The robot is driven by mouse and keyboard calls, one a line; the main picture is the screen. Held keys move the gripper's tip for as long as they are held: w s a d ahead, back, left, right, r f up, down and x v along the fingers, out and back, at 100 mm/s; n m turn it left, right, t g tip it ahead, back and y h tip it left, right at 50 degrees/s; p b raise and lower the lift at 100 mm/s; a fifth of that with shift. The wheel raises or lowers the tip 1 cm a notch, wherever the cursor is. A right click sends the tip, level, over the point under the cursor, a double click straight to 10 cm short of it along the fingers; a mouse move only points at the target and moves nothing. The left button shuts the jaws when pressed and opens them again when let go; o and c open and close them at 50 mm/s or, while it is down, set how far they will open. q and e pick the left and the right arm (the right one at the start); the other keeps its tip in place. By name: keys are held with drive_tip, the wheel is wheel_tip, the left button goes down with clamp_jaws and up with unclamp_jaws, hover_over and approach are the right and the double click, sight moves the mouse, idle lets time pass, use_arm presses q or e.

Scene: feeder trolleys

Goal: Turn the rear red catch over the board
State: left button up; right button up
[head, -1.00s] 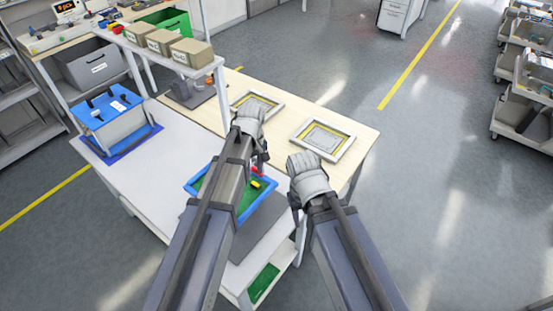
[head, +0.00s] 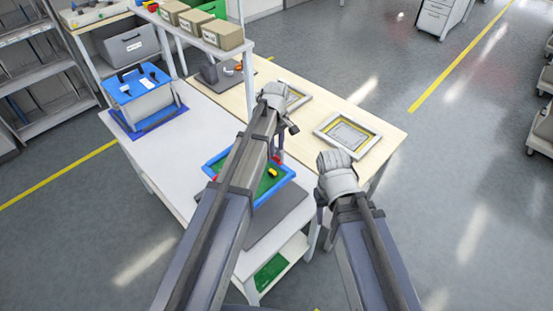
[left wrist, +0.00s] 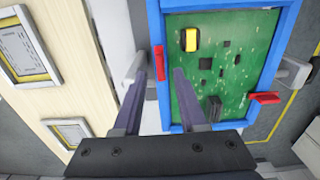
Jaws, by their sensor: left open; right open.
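A green board (left wrist: 210,55) lies in a blue frame (left wrist: 183,5); the frame also shows in the head view (head: 232,152), partly hidden by my left arm. The rear red catch (left wrist: 160,63) lies lengthwise along the frame's left bar in the left wrist view, not over the board. Another red catch (left wrist: 264,97) crosses the right bar, its end at the board's edge. My left gripper (head: 279,152) is open above the frame's far edge; its fingertips (left wrist: 160,73) appear either side of the rear catch, contact unclear. My right gripper (head: 321,200) is open and empty, right of the frame.
A yellow part (left wrist: 190,40) and dark parts sit on the board. Two framed panels, one of them clear in the head view (head: 348,133), lie on the wooden table (head: 385,125) beyond. A blue-topped box (head: 140,92) stands on the white table (head: 185,130) at left.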

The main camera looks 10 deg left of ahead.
sight(276, 156)
use_arm(q)
wheel_tip(276, 156, down, 4)
drive_tip(key=b, duration=0.2)
drive_tip(key=shift+r+b, duration=0.1)
drive_tip(key=shift+b, duration=0.25)
drive_tip(key=shift+r, duration=0.1)
clamp_jaws()
